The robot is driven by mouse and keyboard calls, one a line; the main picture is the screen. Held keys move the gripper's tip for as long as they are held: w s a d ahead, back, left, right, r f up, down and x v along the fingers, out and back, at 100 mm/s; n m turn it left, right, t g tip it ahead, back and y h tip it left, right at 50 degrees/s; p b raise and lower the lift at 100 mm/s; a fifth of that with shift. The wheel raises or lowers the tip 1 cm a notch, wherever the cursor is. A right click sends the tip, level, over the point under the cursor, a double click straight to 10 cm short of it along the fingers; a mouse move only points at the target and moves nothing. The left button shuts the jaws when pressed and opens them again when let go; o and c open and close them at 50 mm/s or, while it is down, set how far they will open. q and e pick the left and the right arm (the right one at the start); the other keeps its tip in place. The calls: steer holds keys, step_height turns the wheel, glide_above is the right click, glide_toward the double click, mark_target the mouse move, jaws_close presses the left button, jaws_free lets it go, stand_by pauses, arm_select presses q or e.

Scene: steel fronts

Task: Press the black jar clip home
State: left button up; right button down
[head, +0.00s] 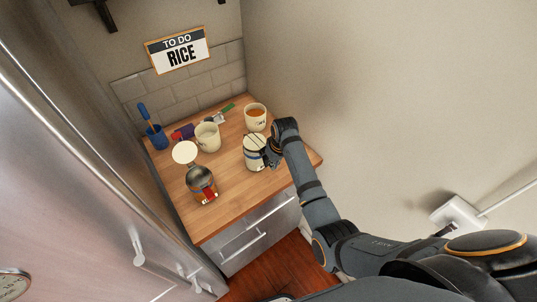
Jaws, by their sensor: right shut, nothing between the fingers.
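A pale jar (254,158) with a dark band and thin dark lines at its top stands on the wooden counter, near its right side. The black clip is too small to make out clearly, and my gripper hides part of the jar's right side. My right gripper (270,152) is shut with nothing in it, right beside the upper part of the jar. I cannot tell whether it touches the jar. My left gripper is not in view.
On the counter (232,187) stand a cream mug (207,137), a cup with orange-brown contents (256,117) and a blue pot with a blue-handled tool (157,136). A purple-and-red item (183,132) lies behind. The front counter is clear.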

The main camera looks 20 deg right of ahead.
steer(key=s+d, duration=0.2)
steer(key=s, duration=0.4)
steer(key=shift+s+d, duration=0.25)
steer(key=shift+d, duration=0.15)
stand_by(0.3)
steer(key=shift+r, duration=0.15)
steer(key=shift+s+d+v, duration=0.1)
steer(key=shift+s+v, duration=0.1)
steer(key=shift+v, duration=1.05)
steer(key=shift+s+d+v, duration=0.1)
steer(key=shift+s+v, duration=0.1)
steer(key=shift+v, duration=1.1)
